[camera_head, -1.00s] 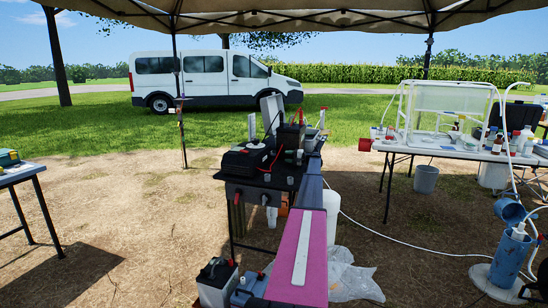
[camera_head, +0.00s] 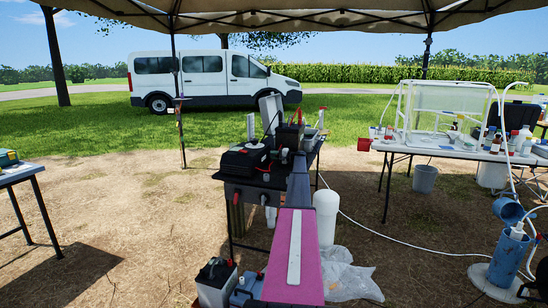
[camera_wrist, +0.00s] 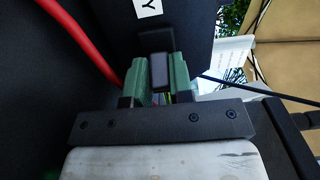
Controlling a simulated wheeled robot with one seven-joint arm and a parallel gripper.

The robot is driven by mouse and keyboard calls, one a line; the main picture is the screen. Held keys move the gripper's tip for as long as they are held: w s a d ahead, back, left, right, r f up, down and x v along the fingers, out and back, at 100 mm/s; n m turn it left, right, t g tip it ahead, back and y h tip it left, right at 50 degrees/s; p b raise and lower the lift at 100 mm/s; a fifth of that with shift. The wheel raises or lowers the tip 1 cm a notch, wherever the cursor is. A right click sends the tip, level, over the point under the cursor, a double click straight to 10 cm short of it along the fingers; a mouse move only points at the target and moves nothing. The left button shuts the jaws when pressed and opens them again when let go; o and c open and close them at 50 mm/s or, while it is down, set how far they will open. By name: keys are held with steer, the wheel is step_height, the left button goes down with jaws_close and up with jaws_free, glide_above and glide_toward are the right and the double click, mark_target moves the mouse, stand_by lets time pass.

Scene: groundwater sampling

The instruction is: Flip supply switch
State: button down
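In the wrist view, a black panel (camera_wrist: 195,30) with a white label ending in "Y" fills the upper middle. A small dark grey lever (camera_wrist: 159,70) stands out in front of it; I take it for the supply switch. My gripper (camera_wrist: 160,78) has its two green-padded fingers close against the lever's left and right sides, with no clear gap. Coloured bits show below the lever between the fingers. In the head view, my arm reaches to the black equipment table (camera_head: 235,180); my gripper and the switch cannot be made out there.
A red cable (camera_wrist: 85,40) runs left of my fingers. A black box (camera_head: 245,160) with red leads stands on the table. Batteries (camera_head: 216,280) and a white cylinder (camera_head: 326,215) stand on the ground close by. A white table (camera_head: 440,150) with bottles is at right.

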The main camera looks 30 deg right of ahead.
steer(key=shift+s+a+m+t+h, duration=0.2)
steer(key=shift+m+t+h, duration=0.2)
steer(key=shift+h, duration=0.1)
steer(key=shift+s+a+m+t+h, duration=0.15)
steer(key=shift+s+m+t+h, duration=0.05)
steer(key=shift+m+t+h, duration=0.25)
steer(key=shift+a+m+t+h, duration=0.1)
steer(key=shift+m+t+h, duration=0.95)
steer(key=shift+h, duration=0.8)
steer(key=c, duration=1)
jaws_free()
steer(key=v, duration=1.1)
steer(key=shift+r, duration=0.1)
